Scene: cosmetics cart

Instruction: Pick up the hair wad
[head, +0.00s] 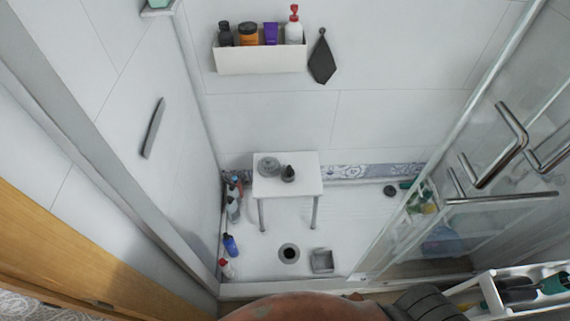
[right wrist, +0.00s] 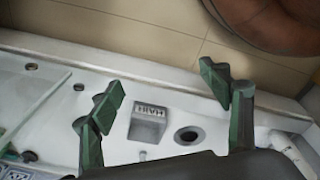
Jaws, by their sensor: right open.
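The round drain (head: 280,252) in the white shower floor has a dark middle; the hair wad may be that dark mass, but I cannot tell it from the hole. The drain also shows in the right wrist view (right wrist: 178,134). Beside it stands a small grey open box (head: 322,262), lettered "HAIR" in the right wrist view (right wrist: 147,124). My right gripper (right wrist: 163,92) is open and empty, its green-padded fingers spread above the shower tray, with the box and drain showing between and below them. Neither gripper shows in the head view.
A white stool (head: 300,188) with a round dish and dark item stands behind the drain. Bottles (head: 231,246) line the left wall. A dark disc (head: 390,191) lies at right. The glass door (head: 425,185) bounds the right side. A brown rounded thing (head: 300,308) is in front.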

